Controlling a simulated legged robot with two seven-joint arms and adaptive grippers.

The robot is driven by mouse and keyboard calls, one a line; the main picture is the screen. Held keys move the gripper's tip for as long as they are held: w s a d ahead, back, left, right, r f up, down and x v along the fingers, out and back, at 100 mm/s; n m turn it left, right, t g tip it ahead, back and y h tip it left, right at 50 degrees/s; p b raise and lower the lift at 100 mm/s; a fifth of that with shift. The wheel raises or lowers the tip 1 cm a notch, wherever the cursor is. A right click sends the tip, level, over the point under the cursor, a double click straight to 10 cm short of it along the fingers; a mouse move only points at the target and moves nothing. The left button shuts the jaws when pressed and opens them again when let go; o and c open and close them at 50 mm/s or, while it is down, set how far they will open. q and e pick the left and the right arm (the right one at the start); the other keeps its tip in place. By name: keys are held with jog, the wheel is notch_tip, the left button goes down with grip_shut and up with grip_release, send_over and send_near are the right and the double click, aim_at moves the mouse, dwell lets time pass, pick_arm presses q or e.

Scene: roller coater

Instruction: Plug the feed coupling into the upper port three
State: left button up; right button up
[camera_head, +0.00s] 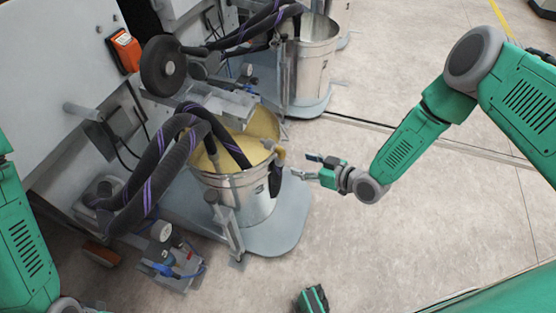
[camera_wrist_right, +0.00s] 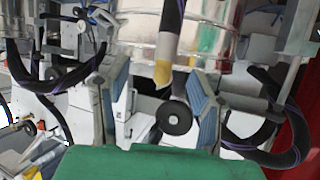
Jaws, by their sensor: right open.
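A dark hose end with a yellow tip, which looks like the feed coupling (camera_head: 276,150), is at the right rim of the near metal bucket (camera_head: 249,203). In the right wrist view the yellow tip (camera_wrist_right: 162,73) shows between my finger pads, in front of the shiny bucket (camera_wrist_right: 205,40). My right gripper (camera_head: 307,166) is open and empty, just right of the coupling and apart from it in the head view. Its two blue-grey pads (camera_wrist_right: 160,85) are spread in the wrist view. I cannot make out upper port three.
Thick black hoses (camera_head: 165,150) with purple stripes loop left of the near bucket. A black wheel (camera_head: 164,66) stands behind it. A second bucket (camera_head: 316,62) is farther back. A small gauge unit (camera_head: 168,258) sits on the floor. The floor (camera_head: 350,235) at right is clear.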

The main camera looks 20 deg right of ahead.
aim_at(284, 161)
jog(key=b+x, duration=0.1)
jog(key=x, duration=0.1)
jog(key=a+x, duration=0.1)
jog(key=x, duration=0.1)
jog(key=b+x, duration=0.1)
jog(key=x, duration=0.1)
jog(key=shift+s+a+b, duration=0.15)
jog(key=shift+a+b, duration=0.15)
jog(key=shift+w+f, duration=0.1)
jog(key=shift+w, duration=0.35)
jog(key=shift+d, duration=0.25)
jog(key=shift+a, duration=0.2)
jog(key=c, duration=1.1)
pick_arm(q)
jog(key=f, duration=0.3)
jog(key=shift+a+f, duration=0.2)
jog(key=shift+a, duration=0.2)
pick_arm(e)
jog(key=shift+a, duration=0.2)
grip_shut()
